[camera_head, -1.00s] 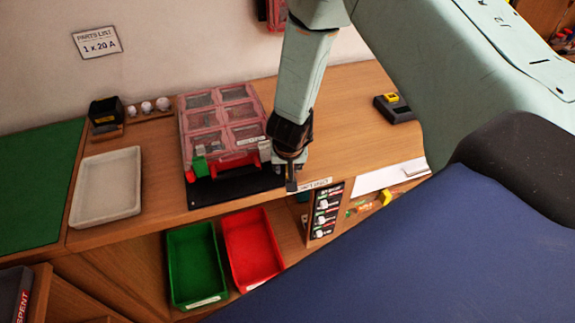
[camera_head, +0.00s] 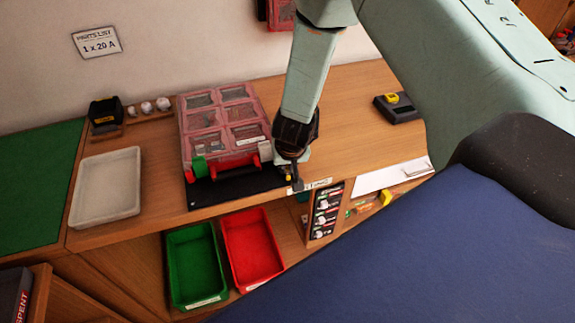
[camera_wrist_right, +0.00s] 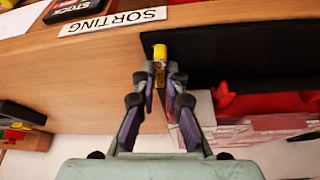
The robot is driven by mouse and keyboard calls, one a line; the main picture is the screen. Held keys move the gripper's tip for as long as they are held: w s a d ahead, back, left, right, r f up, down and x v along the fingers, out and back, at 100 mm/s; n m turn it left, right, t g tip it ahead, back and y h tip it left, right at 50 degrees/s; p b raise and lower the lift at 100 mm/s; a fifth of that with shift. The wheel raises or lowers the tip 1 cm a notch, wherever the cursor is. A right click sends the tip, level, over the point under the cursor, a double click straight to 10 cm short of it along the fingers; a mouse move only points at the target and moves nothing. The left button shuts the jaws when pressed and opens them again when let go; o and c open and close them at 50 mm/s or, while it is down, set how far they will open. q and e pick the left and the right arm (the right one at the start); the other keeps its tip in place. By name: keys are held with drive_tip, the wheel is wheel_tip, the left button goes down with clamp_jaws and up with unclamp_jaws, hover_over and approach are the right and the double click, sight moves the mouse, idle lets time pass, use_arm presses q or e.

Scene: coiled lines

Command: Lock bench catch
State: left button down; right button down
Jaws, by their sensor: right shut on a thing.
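A small yellow-topped catch (camera_wrist_right: 160,52) stands at the bench's front edge, beside the black mat (camera_wrist_right: 240,45). In the head view the yellow catch (camera_head: 288,178) shows just left of my right fingertips. My right gripper (camera_wrist_right: 160,76) is shut on the catch, with its fingers on either side of the yellow piece; it also shows in the head view (camera_head: 296,183). The catch's lower part is hidden by the fingers. My left gripper is in neither view.
A clear-lidded parts case (camera_head: 220,120) with a red handle sits on the mat, left of my gripper. A white tray (camera_head: 105,188) lies farther left. A green bin (camera_head: 195,262) and a red bin (camera_head: 252,245) are below the bench edge.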

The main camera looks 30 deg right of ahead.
drive_tip(key=shift+a+n+y, duration=0.1)
drive_tip(key=shift+n+y, duration=0.3)
drive_tip(key=shift+n, duration=0.6)
drive_tip(key=c, duration=1.4)
unclamp_jaws()
drive_tip(key=v, duration=1.2)
